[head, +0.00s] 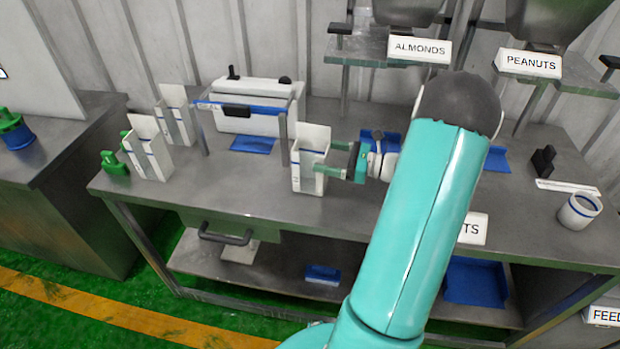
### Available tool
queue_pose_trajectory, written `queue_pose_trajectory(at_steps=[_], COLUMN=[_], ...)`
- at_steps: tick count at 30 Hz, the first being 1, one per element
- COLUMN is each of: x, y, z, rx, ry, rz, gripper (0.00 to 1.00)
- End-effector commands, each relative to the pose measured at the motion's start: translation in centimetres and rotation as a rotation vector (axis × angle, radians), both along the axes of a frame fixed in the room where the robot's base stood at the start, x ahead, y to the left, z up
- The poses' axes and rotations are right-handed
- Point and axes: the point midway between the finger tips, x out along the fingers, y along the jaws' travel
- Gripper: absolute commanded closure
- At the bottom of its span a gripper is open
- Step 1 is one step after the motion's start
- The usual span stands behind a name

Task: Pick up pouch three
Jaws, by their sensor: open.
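Three white open-topped pouches with a blue line stand upright on the grey metal bench; I cannot read a number on any. One pouch (308,175) stands apart in the middle of the bench, at my gripper. The other two, a front pouch (152,162) and a back pouch (177,120), stand close together at the left. My gripper (325,158) is open, reaching in from the right with its green fingers at the middle pouch's right side. The lower finger overlaps the pouch in the picture; whether they touch, I cannot tell.
A white sealer-like machine (255,112) with a blue-edged frame stands behind the pouches. A green object (114,163) lies at the bench's left end. A white cup (579,211) stands at the right. Hoppers labelled ALMONDS (419,50) and PEANUTS (530,63) hang above.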

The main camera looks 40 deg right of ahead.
Motion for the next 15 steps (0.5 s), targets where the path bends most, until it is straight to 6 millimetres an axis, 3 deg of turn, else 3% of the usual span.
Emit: queue_pose_trajectory(at_steps=[9,15], x=[3.7,4.1], y=[2.7,3.0], z=[-0.4,-0.4], rx=[-0.001,0.001], ry=[-0.001,-0.001], rz=[0.002,0.001], gripper=[0.20,0.20])
